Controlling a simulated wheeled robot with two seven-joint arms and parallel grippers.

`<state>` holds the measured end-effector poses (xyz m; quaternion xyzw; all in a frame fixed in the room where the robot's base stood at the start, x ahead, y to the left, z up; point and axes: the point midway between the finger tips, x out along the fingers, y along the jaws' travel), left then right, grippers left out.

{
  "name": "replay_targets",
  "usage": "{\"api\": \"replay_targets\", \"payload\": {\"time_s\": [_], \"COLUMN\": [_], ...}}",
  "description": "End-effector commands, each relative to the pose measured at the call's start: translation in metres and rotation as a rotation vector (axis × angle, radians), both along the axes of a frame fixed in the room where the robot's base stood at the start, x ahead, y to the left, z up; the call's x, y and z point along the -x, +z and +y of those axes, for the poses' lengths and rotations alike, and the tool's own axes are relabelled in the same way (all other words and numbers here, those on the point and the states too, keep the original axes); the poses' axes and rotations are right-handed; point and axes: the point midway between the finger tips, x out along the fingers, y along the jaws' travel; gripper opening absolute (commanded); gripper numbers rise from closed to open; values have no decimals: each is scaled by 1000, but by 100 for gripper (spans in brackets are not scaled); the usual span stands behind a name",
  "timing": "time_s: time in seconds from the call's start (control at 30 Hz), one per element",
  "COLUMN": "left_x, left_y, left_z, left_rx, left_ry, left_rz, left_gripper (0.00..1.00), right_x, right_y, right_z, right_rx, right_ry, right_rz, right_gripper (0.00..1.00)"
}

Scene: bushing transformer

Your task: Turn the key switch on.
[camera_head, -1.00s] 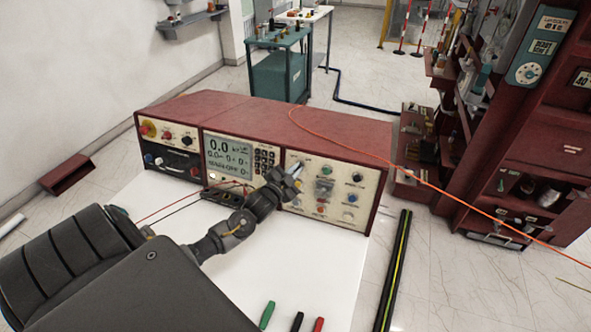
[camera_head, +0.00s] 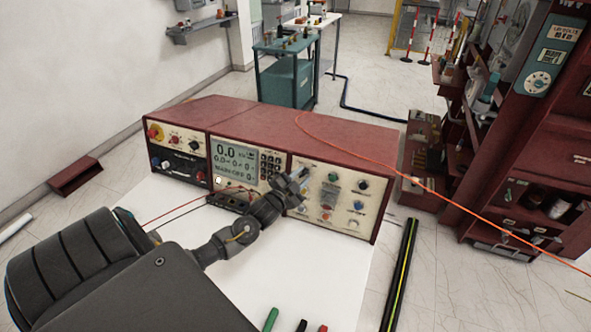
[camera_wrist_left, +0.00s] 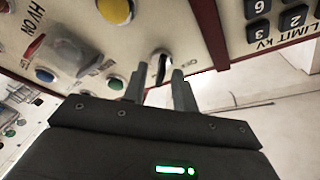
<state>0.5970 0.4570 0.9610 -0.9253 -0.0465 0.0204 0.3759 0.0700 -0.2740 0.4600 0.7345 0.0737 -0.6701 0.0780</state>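The key switch (camera_wrist_left: 160,66) shows in the left wrist view as a silver ring with a dark upright key or slot in it. It sits on the cream control panel (camera_wrist_left: 95,38), near the panel's edge. My left gripper (camera_wrist_left: 158,85) is open, with one finger on each side of the key switch's line. Its fingertips are close to the switch; I cannot tell if they touch it. In the head view my left gripper (camera_head: 303,180) is at the left edge of the right-hand panel (camera_head: 345,222) and hides the key switch there. My right gripper is not in view.
The panel is on a red console (camera_head: 245,112) on a white table (camera_head: 290,275). A yellow button (camera_wrist_left: 115,10) and a blue button (camera_wrist_left: 45,75) are near the switch. An orange cable (camera_head: 440,194) crosses the console top. Probes (camera_head: 271,319) lie at the table's front.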

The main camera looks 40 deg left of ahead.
Motion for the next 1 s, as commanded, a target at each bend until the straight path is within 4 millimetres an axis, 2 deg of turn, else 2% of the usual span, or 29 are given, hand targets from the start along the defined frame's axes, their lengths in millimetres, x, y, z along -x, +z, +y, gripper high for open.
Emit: {"api": "replay_targets", "payload": {"time_s": [0.5,0.7,1.0], "left_x": [89,103,103], "left_y": [-3,0,0], "left_z": [-9,-10,-10], "left_rx": [0,-1,-1], "left_ry": [1,1,1], "left_rz": [2,1,1], "left_gripper": [28,28,28], "right_x": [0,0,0], "right_y": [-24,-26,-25], "right_z": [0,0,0], "right_rx": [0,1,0], "right_ry": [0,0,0], "right_rz": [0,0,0], "right_gripper": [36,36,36]}}
